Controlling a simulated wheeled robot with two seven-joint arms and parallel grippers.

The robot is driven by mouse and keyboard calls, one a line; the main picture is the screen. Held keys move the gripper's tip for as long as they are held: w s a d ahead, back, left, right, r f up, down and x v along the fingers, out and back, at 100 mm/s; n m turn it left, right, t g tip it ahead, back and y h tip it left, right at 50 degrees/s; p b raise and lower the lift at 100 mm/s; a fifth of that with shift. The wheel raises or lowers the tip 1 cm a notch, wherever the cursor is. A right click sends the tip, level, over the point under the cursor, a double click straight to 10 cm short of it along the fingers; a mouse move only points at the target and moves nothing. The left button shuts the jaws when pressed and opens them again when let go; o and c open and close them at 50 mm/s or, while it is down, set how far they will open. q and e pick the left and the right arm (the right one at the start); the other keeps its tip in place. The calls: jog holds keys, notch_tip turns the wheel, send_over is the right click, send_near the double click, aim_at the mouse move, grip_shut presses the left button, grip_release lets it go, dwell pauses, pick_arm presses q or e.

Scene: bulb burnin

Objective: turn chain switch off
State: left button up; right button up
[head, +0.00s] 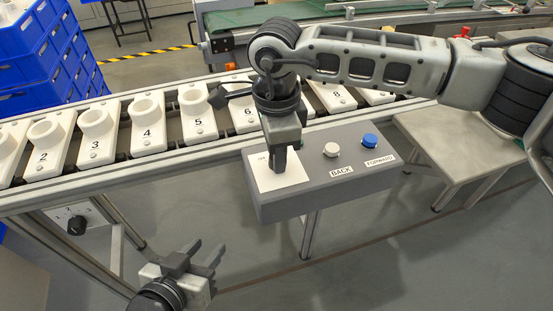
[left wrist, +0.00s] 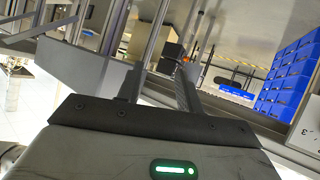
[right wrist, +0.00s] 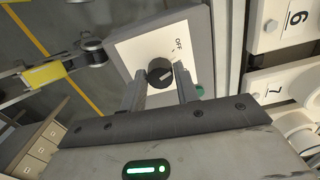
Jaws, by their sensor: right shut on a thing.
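A grey control box (head: 320,185) carries a white switch plate (head: 262,180) at its left end. My right gripper (head: 281,168) points down onto this plate and hides the knob in the head view. In the right wrist view, a round black knob (right wrist: 160,73) sits on the white plate (right wrist: 135,50), with "OFF" printed beside it. The right fingers (right wrist: 163,88) are shut on the knob, one on either side. I cannot tell for sure which way the knob points. My left gripper (head: 203,256) is open and empty, low in front of the conveyor, away from the box.
White BACK (head: 331,150) and blue FORWARD (head: 369,140) buttons are on the same box. Numbered white holders (head: 148,122) line the conveyor behind. Another black knob (head: 76,225) is on the conveyor's front at left. Blue crates (head: 40,50) stand at the far left. The floor in front is clear.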

jog(key=shift+n+b, duration=1.05)
jog(key=shift+n, duration=0.55)
jog(key=shift+r, duration=0.1)
jog(key=o, duration=1)
jog(key=shift+c, duration=0.2)
notch_tip(320, 180, up, 16)
jog(key=p, duration=0.1)
